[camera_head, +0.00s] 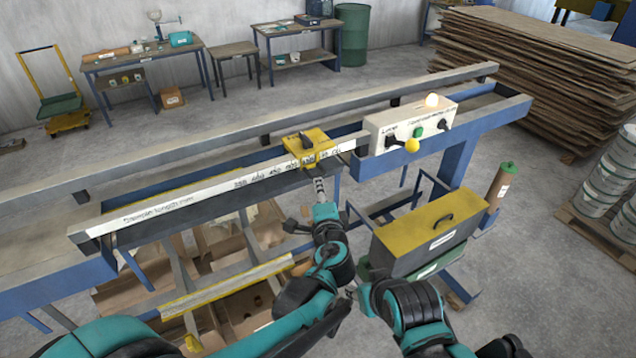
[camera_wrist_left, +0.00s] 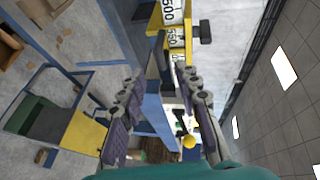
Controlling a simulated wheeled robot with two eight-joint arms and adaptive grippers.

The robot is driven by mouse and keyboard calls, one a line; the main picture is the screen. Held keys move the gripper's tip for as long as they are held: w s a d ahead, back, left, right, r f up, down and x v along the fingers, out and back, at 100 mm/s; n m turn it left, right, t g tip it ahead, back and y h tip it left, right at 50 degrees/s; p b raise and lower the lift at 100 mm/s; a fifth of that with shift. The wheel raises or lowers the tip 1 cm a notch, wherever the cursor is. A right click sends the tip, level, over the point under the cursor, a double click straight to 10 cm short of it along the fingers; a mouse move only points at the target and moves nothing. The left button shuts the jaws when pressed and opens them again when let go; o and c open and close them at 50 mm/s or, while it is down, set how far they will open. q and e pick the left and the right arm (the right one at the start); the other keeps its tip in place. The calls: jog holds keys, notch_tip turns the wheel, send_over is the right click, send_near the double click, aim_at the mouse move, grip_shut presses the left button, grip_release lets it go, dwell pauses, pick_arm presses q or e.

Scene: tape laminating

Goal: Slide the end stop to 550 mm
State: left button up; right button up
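The yellow end stop (camera_head: 318,136) with a dark knob on top sits on the rail with the length scale (camera_head: 190,190). In the left wrist view the end stop (camera_wrist_left: 154,22) shows beside printed marks 500 and 550, with its black knob (camera_wrist_left: 205,32) to the right; its exact reading cannot be told. My left gripper (camera_head: 318,182) is just below and in front of the end stop. In the left wrist view its two fingers (camera_wrist_left: 158,100) are spread, with nothing visibly held between them.
A white control box (camera_head: 400,127) with a yellow ball knob (camera_head: 412,145) stands right of the end stop. A yellow-topped case (camera_head: 430,232) is below it. A long rail (camera_head: 230,136) runs behind. Cardboard bins (camera_head: 235,235) lie under the bench.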

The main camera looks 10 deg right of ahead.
pick_arm(q)
jog(key=v, duration=0.2)
jog(key=shift+s, duration=0.4)
jog(key=s+a+f+n+g+y+b, duration=0.2)
jog(key=a+f+n+b, duration=0.25)
jog(key=a, duration=0.55)
jog(key=s+a+f+n+g+y+b, duration=0.1)
jog(key=s+a+f+n+g+b, duration=0.25)
jog(key=a, duration=0.75)
jog(key=s+a+f+n+g+b, duration=0.1)
jog(key=s+a+f+n+b, duration=0.3)
jog(key=s+f, duration=0.3)
jog(key=s+a+f+n+g+h+b, duration=0.1)
jog(key=s+a+f+n+g+b, duration=0.1)
jog(key=s+a+f+n, duration=0.3)
jog(key=s+f+b, duration=0.1)
jog(key=s+f, duration=0.2)
jog(key=shift+s+a+n+h+b, duration=0.2)
jog(key=shift+n+h+b, duration=0.1)
jog(key=shift+n+b, duration=0.1)
jog(key=shift+w, duration=0.1)
